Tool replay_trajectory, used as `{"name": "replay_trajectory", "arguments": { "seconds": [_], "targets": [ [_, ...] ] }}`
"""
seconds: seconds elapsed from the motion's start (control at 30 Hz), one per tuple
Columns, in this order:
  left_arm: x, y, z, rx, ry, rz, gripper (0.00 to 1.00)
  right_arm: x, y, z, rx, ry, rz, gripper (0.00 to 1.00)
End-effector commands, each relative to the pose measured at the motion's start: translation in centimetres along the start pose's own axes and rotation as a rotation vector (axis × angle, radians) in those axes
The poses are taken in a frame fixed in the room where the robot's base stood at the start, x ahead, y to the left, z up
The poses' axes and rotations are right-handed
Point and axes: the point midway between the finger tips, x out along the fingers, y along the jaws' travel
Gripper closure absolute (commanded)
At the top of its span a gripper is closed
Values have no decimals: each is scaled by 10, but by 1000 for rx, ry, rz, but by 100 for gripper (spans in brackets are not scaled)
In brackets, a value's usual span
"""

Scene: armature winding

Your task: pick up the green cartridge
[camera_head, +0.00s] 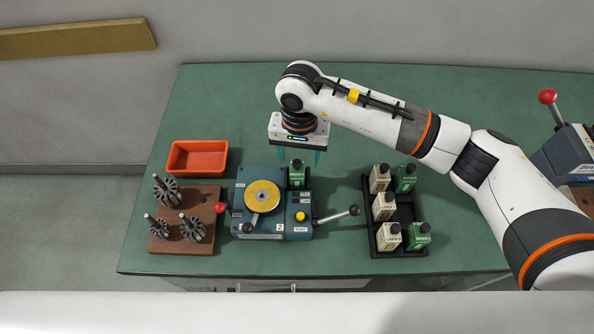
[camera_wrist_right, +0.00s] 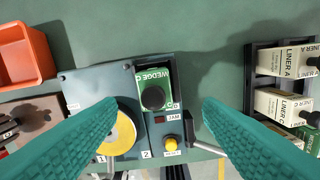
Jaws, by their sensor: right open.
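A green cartridge (camera_head: 297,174) with a black knob sits upright in a slot at the back right of the blue-grey winding machine (camera_head: 245,187). In the right wrist view the green cartridge (camera_wrist_right: 153,90) reads "WEDGE C" and lies between my fingers. My right gripper (camera_head: 299,157) is open and empty above it, with its teal fingers (camera_wrist_right: 158,105) apart on either side. More green cartridges (camera_head: 404,178) (camera_head: 418,236) stand in the black rack at the right. My left gripper is not in view.
The black rack (camera_head: 377,251) also holds several cream liner cartridges (camera_head: 384,206). An orange bin (camera_head: 198,157) and a brown block (camera_head: 206,196) with toothed armatures are at the left. A lever (camera_head: 338,215) sticks out right of the machine. The green table is clear behind.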

Motion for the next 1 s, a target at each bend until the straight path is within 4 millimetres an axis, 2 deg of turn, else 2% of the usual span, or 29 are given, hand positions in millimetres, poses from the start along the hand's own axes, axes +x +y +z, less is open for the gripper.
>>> {"name": "replay_trajectory", "arguments": {
  "seconds": [0.17, 0.3, 0.43, 0.73, 0.77, 1.0],
  "targets": [
    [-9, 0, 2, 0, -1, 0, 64, 11, 2, 0, 1, 4, 0, 39],
    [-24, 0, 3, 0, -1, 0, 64, 31, 6, 2, 1, 6, -1, 39],
    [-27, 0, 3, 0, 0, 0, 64, 50, 6, 3, 1, 4, 0, 39],
    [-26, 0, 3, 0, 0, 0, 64, 57, 6, 4, 0, -1, 1, 39],
    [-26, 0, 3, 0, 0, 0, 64, 57, 6, 4, 0, -1, 1, 42],
    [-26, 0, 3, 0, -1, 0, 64, 57, 6, 4, 0, 0, 1, 82]
  ]
}}
